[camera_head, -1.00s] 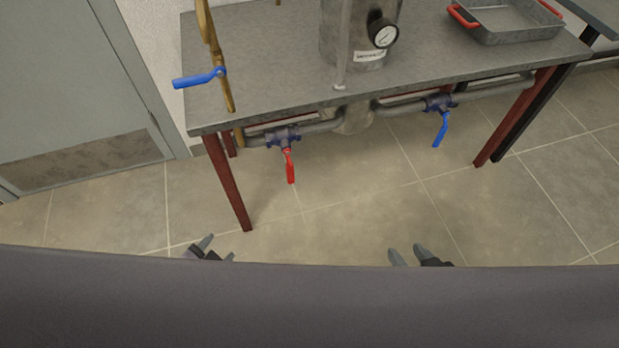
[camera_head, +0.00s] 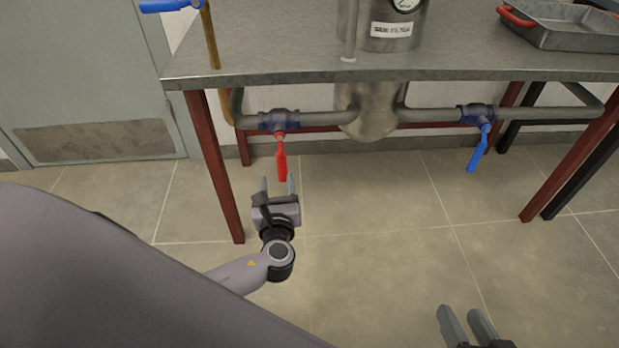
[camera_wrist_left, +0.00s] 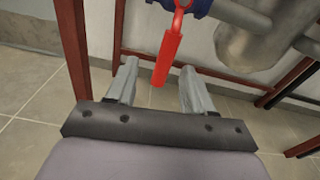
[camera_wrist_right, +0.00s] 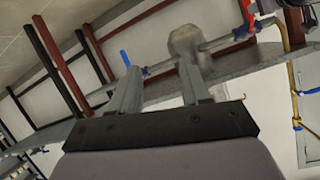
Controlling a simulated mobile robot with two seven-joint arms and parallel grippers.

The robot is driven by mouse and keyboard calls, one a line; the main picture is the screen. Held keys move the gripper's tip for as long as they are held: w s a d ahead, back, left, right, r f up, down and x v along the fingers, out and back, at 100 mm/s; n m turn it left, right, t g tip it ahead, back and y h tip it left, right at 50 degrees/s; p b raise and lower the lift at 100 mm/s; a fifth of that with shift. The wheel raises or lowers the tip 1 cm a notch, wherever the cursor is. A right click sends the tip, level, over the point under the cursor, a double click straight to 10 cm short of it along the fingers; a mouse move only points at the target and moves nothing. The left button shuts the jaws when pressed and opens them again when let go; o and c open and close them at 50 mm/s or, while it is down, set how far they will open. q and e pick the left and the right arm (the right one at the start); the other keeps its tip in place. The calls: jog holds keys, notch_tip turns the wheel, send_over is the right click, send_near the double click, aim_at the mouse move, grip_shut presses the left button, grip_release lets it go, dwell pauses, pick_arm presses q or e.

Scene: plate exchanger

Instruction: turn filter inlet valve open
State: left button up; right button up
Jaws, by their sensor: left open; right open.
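A red valve handle (camera_head: 281,160) hangs down from a blue valve body (camera_head: 279,120) on the pipe under the table's left part. My left gripper (camera_head: 277,186) is open just below the handle, its fingers pointing up at it. In the left wrist view the red handle (camera_wrist_left: 167,58) reaches down between and beyond the open fingertips; I cannot tell if they touch it. A blue-handled valve (camera_head: 480,147) hangs on the pipe at the right. The steel filter vessel (camera_head: 372,108) sits between the valves. My right gripper (camera_head: 466,322) is open and empty at the lower right.
The metal table (camera_head: 440,62) stands over the pipes on dark red legs (camera_head: 215,165). A brass pipe with another blue handle (camera_head: 170,6) rises at the upper left. A tray (camera_head: 570,28) with red handles stands on top. The tiled floor in front is clear.

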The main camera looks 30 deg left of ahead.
aim_at(282, 163)
pick_arm(q)
jog(key=shift+m+t, duration=0.3)
jog(key=shift+m, duration=0.2)
jog(key=b+x, duration=0.1)
jog(key=x, duration=0.2)
jog(key=b+x, duration=0.1)
jog(key=x, duration=0.2)
jog(key=shift+w+d+r, duration=0.1)
jog(key=shift+w+d, duration=0.2)
jog(key=shift+w, duration=0.15)
jog(key=shift+w+a+r+b, duration=0.1)
jog(key=shift+w+a+b, duration=0.25)
jog(key=shift+w, duration=0.15)
pick_arm(e)
jog(key=shift+w+a+f+y, duration=0.25)
jog(key=shift+a+f+y, duration=0.1)
jog(key=shift+a+y, duration=0.25)
pick_arm(q)
grip_shut()
